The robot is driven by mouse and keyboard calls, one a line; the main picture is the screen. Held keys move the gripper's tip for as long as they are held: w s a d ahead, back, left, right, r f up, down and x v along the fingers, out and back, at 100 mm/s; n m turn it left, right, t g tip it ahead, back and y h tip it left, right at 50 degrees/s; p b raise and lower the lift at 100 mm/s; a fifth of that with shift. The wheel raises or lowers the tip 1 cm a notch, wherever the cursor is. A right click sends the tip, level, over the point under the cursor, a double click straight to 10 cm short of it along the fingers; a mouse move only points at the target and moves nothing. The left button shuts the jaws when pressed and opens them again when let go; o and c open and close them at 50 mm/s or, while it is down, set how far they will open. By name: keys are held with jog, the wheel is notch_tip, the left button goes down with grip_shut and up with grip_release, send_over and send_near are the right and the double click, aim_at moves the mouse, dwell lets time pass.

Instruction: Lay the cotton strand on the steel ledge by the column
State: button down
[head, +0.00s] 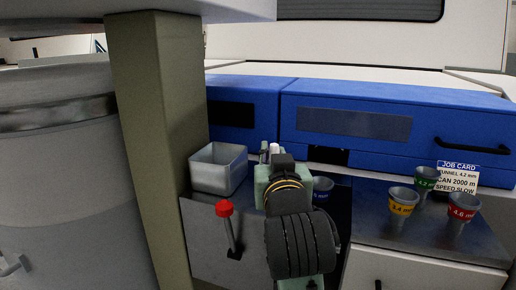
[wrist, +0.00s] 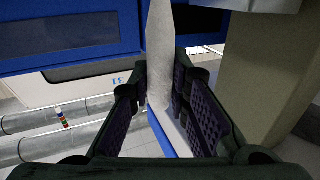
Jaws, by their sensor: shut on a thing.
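The white cotton strand (wrist: 160,45) stands between my gripper's (wrist: 161,72) two dark fingers in the wrist view. The gripper is shut on it, and its upper part reaches past the fingertips. In the head view my wrist hides most of the gripper, and a small white tip (head: 274,148) shows above it, probably the strand. My arm hides the middle of the ledge. The column also shows at the right of the wrist view (wrist: 262,70).
A grey open box (head: 218,172) sits on the ledge beside the column. A red-knobbed lever (head: 226,212) stands in front. Several coloured-band cups, one yellow (head: 402,204), and a job card (head: 458,175) stand at right. A large grey can (head: 65,180) is left.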

jog(key=p, duration=0.1)
jog(key=w+p, duration=0.1)
jog(key=p, duration=0.1)
jog(key=shift+w+a+r, duration=0.15)
jog(key=shift+w+r, duration=0.05)
jog(key=shift+r, duration=0.15)
jog(key=w+f+p, duration=0.1)
jog(key=w, duration=0.2)
jog(key=w+a+f+p, duration=0.1)
jog(key=w+f, duration=0.1)
jog(key=w, duration=0.2)
jog(key=w+f+p, duration=0.1)
jog(key=w+f, duration=0.1)
jog(key=w, duration=0.1)
jog(key=shift+w+a+f, duration=0.15)
jog(key=shift+w+a, duration=0.15)
jog(key=shift+w, duration=0.1)
jog(key=shift+f, duration=0.15)
